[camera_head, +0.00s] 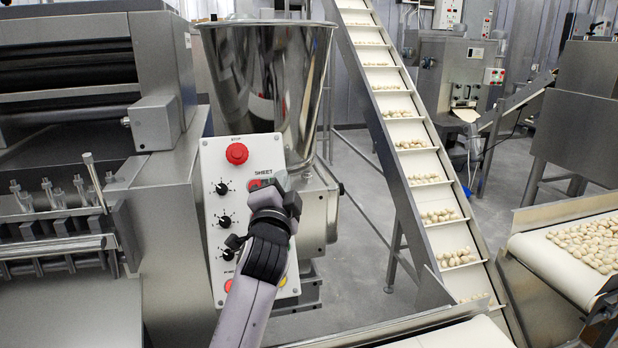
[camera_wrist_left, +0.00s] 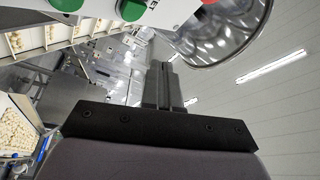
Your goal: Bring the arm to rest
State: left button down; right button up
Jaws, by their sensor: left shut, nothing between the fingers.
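My left gripper (camera_head: 275,184) is raised in front of the white control panel (camera_head: 212,165), over its middle right side, with my arm coming up from below. It hides some of the panel's controls. The wrist view shows the two fingers (camera_wrist_left: 163,82) together and empty, with the panel's edge and green buttons (camera_wrist_left: 133,10) above them. I cannot tell from these views whether the fingertips touch the panel. My right gripper is not in view.
A steel hopper (camera_head: 268,80) stands behind the panel, and a large machine (camera_head: 165,215) is at left. An inclined conveyor (camera_head: 420,165) carrying pasta pieces rises at centre right. Another conveyor (camera_head: 555,265) with pasta is at lower right.

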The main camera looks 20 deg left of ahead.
pick_arm(q)
jog(key=s+d+f+n+g+h, duration=0.1)
jog(key=s+d+f+g+h, duration=0.3)
jog(key=f, duration=0.7)
jog(key=s+f+n+t+h, duration=0.1)
jog(key=s+f, duration=0.5)
jog(key=f, duration=0.6)
jog(key=s+d+f+n+g+h, duration=0.1)
jog(key=s+f+g, duration=0.1)
jog(key=s+f, duration=0.3)
jog(key=s+d+f+n+g+h, duration=0.1)
jog(key=s+d+f+n, duration=0.1)
jog(key=s+f, duration=0.3)
jog(key=s+d+f+n+g+h, duration=0.1)
jog(key=s+f, duration=0.4)
jog(key=s, duration=0.6)
jog(key=shift+d+f+n+g+h, duration=0.4)
jog(key=shift+d+g+h, duration=0.2)
jog(key=shift+g, duration=0.2)
